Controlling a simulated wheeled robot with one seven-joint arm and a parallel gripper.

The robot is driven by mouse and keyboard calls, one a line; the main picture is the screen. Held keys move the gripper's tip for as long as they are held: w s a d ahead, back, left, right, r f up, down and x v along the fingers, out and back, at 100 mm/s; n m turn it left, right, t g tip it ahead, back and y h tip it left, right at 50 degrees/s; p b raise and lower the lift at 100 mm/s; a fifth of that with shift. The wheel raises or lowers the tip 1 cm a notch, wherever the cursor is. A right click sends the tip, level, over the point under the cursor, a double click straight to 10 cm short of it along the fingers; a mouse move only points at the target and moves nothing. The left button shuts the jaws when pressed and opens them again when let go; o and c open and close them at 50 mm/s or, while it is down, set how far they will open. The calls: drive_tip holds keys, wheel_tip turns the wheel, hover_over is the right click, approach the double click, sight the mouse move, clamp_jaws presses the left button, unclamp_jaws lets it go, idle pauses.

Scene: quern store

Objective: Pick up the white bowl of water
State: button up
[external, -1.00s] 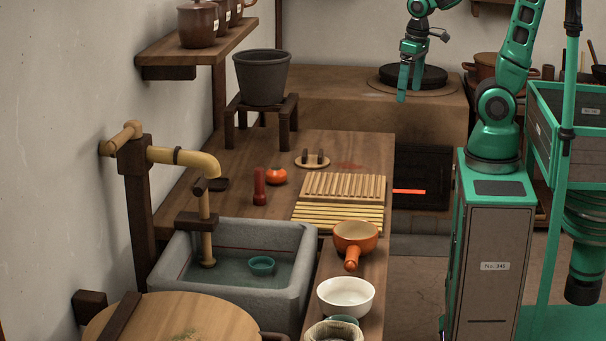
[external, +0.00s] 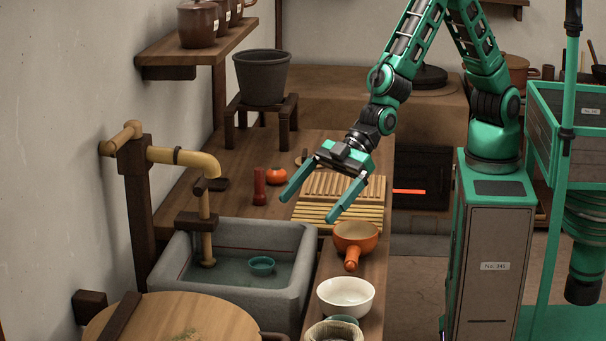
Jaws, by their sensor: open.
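The white bowl (external: 346,297) stands upright on the narrow wooden counter strip to the right of the stone sink. Its inside looks pale, and I cannot make out any water in it. My gripper (external: 308,210) is open and empty, with its two green fingers spread wide and pointing down and left. It hangs above the slatted wooden rack, farther back than the bowl and clear of it.
An orange handled pan (external: 355,238) stands just behind the bowl. A bowl with a woven-looking top (external: 334,331) is close in front. The stone sink (external: 305,262) holds water and a small teal cup (external: 262,265). Slatted racks (external: 345,187) lie behind.

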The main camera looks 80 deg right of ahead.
sight(333, 310)
drive_tip(key=s+a+f+n+y, duration=0.1)
drive_tip(key=s+a, duration=0.3)
drive_tip(key=a, duration=0.1)
drive_tip(key=s+a+f+g+y, duration=0.1)
drive_tip(key=s+a+f, duration=0.1)
drive_tip(key=s+a, duration=0.2)
drive_tip(key=s+a+f+n+y, duration=0.1)
drive_tip(key=s+a+y, duration=0.1)
drive_tip(key=s+a, duration=0.3)
drive_tip(key=shift+s+a+f+n+g, duration=0.15)
drive_tip(key=shift+a+n+g, duration=0.2)
drive_tip(key=shift+a, duration=0.7)
drive_tip(key=x, duration=0.4)
drive_tip(key=shift+a, duration=0.3)
drive_tip(key=shift+x, duration=3.2)
drive_tip(key=c, duration=1.2)
drive_tip(key=shift+r, duration=0.25)
